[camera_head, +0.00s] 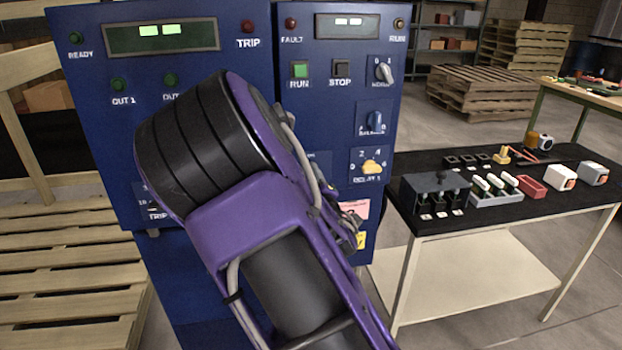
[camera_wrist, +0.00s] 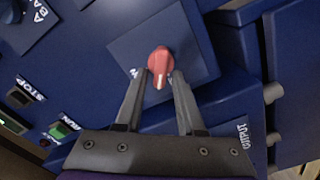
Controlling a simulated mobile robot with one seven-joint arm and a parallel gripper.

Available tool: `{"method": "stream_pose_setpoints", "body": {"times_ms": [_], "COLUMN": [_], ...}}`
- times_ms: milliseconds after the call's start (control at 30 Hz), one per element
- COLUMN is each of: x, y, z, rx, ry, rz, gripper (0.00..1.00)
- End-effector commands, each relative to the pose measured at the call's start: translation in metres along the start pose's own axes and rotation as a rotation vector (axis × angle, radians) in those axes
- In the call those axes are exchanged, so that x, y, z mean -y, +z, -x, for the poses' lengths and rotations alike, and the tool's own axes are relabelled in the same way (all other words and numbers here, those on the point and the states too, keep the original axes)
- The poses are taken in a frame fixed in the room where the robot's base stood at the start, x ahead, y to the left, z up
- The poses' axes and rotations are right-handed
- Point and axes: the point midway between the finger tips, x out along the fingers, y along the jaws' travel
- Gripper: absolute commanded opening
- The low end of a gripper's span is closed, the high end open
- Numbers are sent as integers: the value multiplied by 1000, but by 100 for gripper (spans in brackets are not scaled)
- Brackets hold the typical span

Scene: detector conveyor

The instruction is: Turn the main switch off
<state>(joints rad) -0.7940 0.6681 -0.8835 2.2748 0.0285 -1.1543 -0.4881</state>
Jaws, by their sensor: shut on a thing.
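In the wrist view a red rotary switch knob (camera_wrist: 160,60) sits on a square dark blue plate (camera_wrist: 198,62) on the panel. It fits the main switch, but its label is mostly hidden. My gripper (camera_wrist: 159,77) is shut on this knob, one fingertip at each side. The knob's pointer end faces down toward my gripper's palm. In the head view my purple and black arm covers the lower middle of the blue control cabinet (camera_head: 93,140), hiding the knob and my gripper.
Green RUN (camera_head: 300,70) and black STOP (camera_head: 341,68) buttons and several selector knobs, including a yellow one (camera_head: 371,166), are on the right panel. A black-topped table (camera_head: 420,163) with small parts stands at right. Wooden pallets (camera_head: 70,265) lie at left.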

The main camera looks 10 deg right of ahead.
Motion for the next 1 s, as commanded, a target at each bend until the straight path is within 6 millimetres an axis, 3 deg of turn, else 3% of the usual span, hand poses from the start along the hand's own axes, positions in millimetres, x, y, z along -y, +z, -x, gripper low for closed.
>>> {"method": "stream_pose_setpoints", "body": {"times_ms": [500,1000], "x": [5,6], "y": [2,4], "z": [0,0], "rx": [3,4], "ry": [1,2], "rz": [438,605], "gripper": [0,0]}}
